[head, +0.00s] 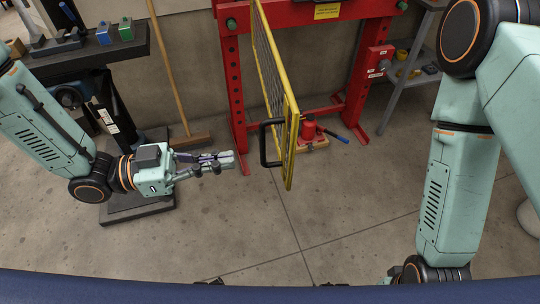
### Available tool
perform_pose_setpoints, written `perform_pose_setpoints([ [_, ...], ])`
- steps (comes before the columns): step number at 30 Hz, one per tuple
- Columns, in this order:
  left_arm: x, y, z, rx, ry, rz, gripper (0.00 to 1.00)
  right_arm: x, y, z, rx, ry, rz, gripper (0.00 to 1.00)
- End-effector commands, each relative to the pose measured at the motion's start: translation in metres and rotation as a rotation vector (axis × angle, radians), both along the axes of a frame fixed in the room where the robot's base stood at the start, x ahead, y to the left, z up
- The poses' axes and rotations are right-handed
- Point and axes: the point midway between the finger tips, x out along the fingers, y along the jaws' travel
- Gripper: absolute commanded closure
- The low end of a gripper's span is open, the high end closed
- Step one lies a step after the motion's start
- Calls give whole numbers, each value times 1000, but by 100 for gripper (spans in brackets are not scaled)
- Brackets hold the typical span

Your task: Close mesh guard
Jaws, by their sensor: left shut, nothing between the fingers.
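The yellow-framed mesh guard (290,130) stands swung out from the red press frame (234,95), seen nearly edge-on. Its black handle (264,145) sticks out on the left side near the lower end. My left gripper (232,160) is to the left of the handle, a short gap from it in the picture. Its fingers are together with nothing between them. My right arm comes down the right side of the view, and its gripper is outside the frame.
A red bottle jack (309,129) sits at the base of the press. A broom (170,70) leans at the wall behind my left arm. A dark bench (85,52) with small coloured blocks is at upper left, a grey shelf (408,62) at upper right. Concrete floor is clear in front.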

Motion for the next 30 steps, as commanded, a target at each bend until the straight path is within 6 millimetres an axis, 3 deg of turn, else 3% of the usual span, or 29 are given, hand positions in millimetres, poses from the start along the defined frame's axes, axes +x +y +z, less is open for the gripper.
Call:
perform_pose_setpoints([
  [21,9,-73,-1,2,0,-4,100,0,0,-12,0,0,0,60],
  [30,12,-88,0,1,0,0,100,0,0,-13,0,0,0,60],
])
